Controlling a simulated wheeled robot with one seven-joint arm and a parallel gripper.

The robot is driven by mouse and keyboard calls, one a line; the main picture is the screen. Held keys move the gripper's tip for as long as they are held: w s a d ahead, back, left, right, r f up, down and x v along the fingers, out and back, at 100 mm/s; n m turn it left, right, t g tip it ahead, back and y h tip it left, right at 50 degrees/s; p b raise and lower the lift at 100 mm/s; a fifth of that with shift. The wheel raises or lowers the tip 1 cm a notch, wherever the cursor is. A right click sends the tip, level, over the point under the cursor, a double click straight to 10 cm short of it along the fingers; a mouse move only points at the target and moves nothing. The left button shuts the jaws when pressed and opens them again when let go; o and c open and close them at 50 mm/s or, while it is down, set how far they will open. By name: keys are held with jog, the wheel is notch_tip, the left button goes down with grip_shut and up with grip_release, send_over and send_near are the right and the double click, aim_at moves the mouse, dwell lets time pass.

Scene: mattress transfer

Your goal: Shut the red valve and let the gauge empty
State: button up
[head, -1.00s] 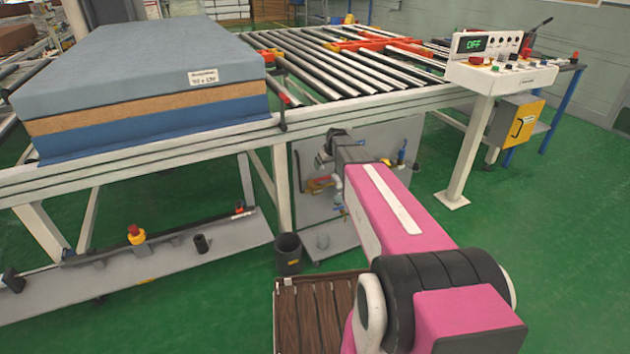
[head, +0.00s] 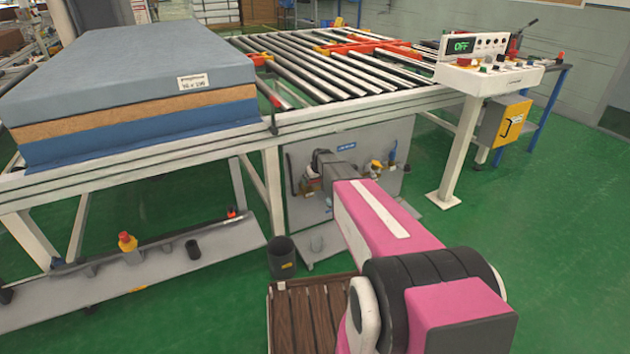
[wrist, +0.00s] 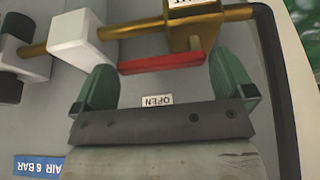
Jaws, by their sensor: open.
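The red valve lever (wrist: 160,63) shows in the wrist view as a red bar below a brass fitting on a brass pipe (wrist: 225,15). My gripper (wrist: 163,75) is open. Its two green fingers stand either side of the red lever, and the right finger is very near the lever's end. I cannot tell if either finger touches it. In the head view my gripper (head: 322,165) is at the grey panel under the roller table, and my arm hides the valve. I cannot make out the gauge.
A white block (wrist: 80,38) sits on the pipe left of the lever. The grey panel (head: 395,135) stands under the roller table (head: 330,85). A dark bin (head: 281,258) and brown slatted platform (head: 305,310) are near my arm. Green floor is open to the right.

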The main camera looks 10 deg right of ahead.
aim_at(309, 185)
jog(key=c, duration=0.9)
jog(key=shift+s+m, duration=0.1)
jog(key=shift+m, duration=0.2)
jog(key=m+h, duration=0.1)
jog(key=m, duration=0.1)
jog(key=s+m+h, duration=0.1)
jog(key=m, duration=0.2)
jog(key=s+m+h, duration=0.1)
jog(key=m, duration=0.1)
jog(key=shift+s+a+m, duration=0.2)
jog(key=shift+a+m, duration=0.2)
jog(key=m+g+h, duration=0.1)
jog(key=m, duration=0.2)
jog(key=s+a+m+g, duration=0.1)
jog(key=m, duration=0.2)
jog(key=a+m+h, duration=0.1)
jog(key=m, duration=0.2)
jog(key=shift+s+a+g+h, duration=0.2)
jog(key=shift+a+g+h, duration=0.1)
jog(key=shift+g, duration=0.1)
jog(key=shift+m, duration=0.4)
